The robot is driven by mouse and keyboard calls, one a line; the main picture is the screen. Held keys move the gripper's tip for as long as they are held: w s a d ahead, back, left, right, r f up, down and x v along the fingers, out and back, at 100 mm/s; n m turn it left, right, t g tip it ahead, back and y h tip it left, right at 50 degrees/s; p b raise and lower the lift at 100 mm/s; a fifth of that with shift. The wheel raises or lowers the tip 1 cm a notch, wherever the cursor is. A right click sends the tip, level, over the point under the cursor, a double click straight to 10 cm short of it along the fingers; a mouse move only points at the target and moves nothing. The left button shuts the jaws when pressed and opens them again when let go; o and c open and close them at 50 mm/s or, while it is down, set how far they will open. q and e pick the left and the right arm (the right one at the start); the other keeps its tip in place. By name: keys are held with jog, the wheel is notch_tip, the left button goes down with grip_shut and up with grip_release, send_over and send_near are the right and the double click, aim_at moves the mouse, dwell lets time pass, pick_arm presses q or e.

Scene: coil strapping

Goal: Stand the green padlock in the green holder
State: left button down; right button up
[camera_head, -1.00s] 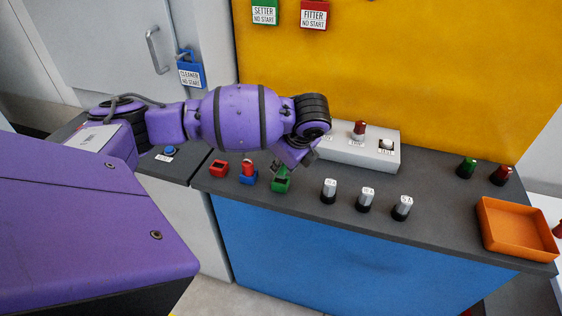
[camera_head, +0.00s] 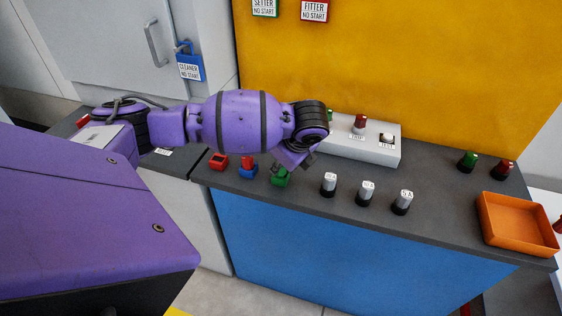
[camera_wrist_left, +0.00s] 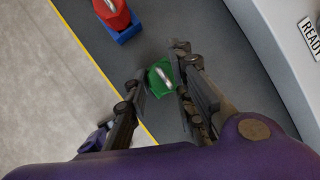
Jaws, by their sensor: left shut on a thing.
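The green padlock (camera_wrist_left: 157,80), with a pale metal shackle, sits between the fingertips of my left gripper (camera_wrist_left: 161,73) in the left wrist view. My left gripper is shut on it and points down at the worktop. In the head view the gripper (camera_head: 292,166) is directly over the green holder (camera_head: 280,179) near the front edge. Padlock and holder look merged there, and the gripper covers part of them. I cannot tell whether the padlock is fully seated or upright. My right gripper is not in view.
A red padlock (camera_head: 247,162) stands in the blue holder (camera_head: 247,173), beside an empty-looking red holder (camera_head: 218,163). Several grey-topped knobs (camera_head: 329,184) stand to the right. A white control box (camera_head: 360,148) is behind, and an orange tray (camera_head: 517,222) lies far right.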

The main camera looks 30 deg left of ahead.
pick_arm(q)
jog(key=shift+f, duration=0.2)
jog(key=c, duration=1.4)
grip_release()
jog(key=shift+c, duration=0.2)
